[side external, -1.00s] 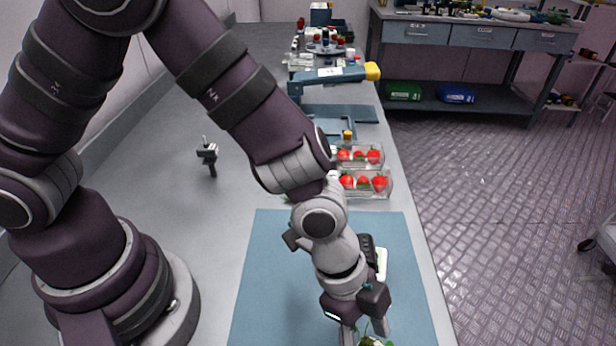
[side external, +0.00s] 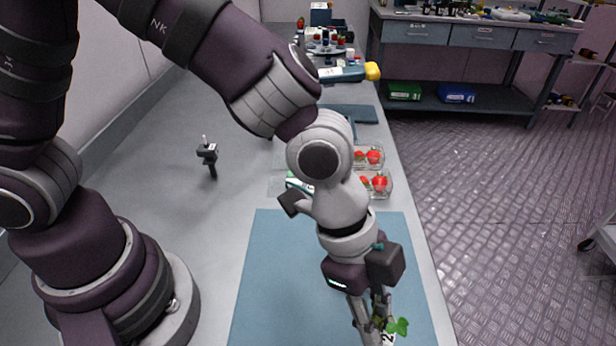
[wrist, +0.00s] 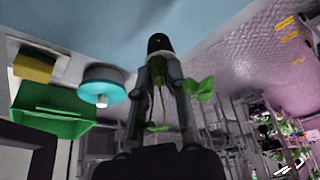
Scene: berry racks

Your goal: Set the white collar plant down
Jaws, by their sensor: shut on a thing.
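The plant shows as green leaves (side external: 398,326) at the bottom of the side view, beside my gripper's fingers. The leaves (wrist: 200,88) also show in the wrist view, right of the fingers, with a thin green stem between the fingers. My gripper (side external: 372,326) points down over the front part of the blue mat (side external: 275,285) and is shut on the plant. In the wrist view my gripper (wrist: 160,68) has a dark rounded piece between its fingertips. A small white piece marked with a dark figure (side external: 389,339) is cut by the lower picture edge.
Clear boxes of strawberries (side external: 379,184) stand behind the mat, partly hidden by my arm. A small dark stand (side external: 208,155) is on the bench at left. The mat's left part is bare. The wrist view shows a turquoise disc (wrist: 103,84) and a green box (wrist: 50,112).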

